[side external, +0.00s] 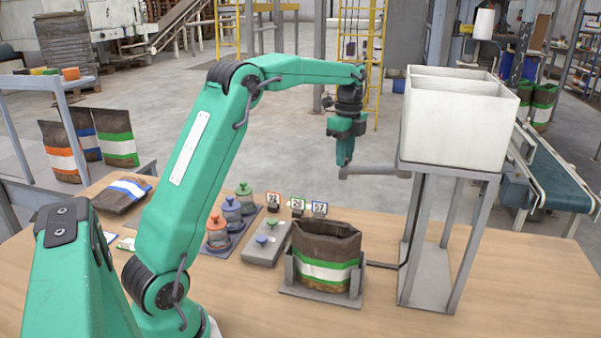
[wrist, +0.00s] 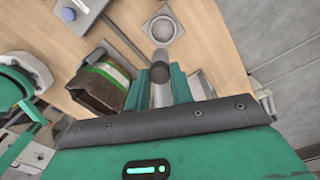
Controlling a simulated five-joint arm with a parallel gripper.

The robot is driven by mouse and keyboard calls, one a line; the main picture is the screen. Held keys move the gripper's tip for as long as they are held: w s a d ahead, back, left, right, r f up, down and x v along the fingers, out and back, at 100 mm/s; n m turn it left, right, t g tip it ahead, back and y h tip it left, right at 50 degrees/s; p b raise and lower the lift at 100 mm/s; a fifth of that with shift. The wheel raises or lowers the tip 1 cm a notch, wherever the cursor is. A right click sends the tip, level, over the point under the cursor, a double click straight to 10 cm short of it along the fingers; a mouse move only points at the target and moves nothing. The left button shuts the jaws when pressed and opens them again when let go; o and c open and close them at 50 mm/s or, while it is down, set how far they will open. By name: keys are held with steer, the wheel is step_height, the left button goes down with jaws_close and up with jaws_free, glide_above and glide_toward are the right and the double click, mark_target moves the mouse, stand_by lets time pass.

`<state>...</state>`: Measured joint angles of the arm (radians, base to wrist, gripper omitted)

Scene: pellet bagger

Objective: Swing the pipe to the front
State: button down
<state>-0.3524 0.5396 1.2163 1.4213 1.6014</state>
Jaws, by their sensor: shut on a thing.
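The grey pipe (side external: 380,170) runs roughly level from the hopper stand, and its near end is at my gripper. My gripper (side external: 344,163) points down from the wrist and is shut on the pipe's end. In the wrist view the green fingers (wrist: 160,88) sit on either side of the pipe (wrist: 160,62). An open brown bag (side external: 327,250) with green and white bands stands upright in a grey holder (side external: 310,295), below the pipe. The pipe's end is above and a little behind the bag, not in its mouth.
A white two-part hopper (side external: 460,120) stands on a grey frame (side external: 410,270) at the right. A grey button box (side external: 266,243) and several lidded jars (side external: 232,212) are left of the bag. A filled bag (side external: 122,192) lies farther left. The front right of the table is clear.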

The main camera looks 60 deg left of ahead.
steer(key=shift+w, duration=0.35)
steer(key=c, duration=1.2)
jaws_free()
steer(key=shift+d, duration=0.1)
steer(key=shift+s, duration=0.1)
steer(key=shift+r, duration=0.1)
steer(key=shift+r, duration=3.75)
steer(key=shift+r, duration=0.15)
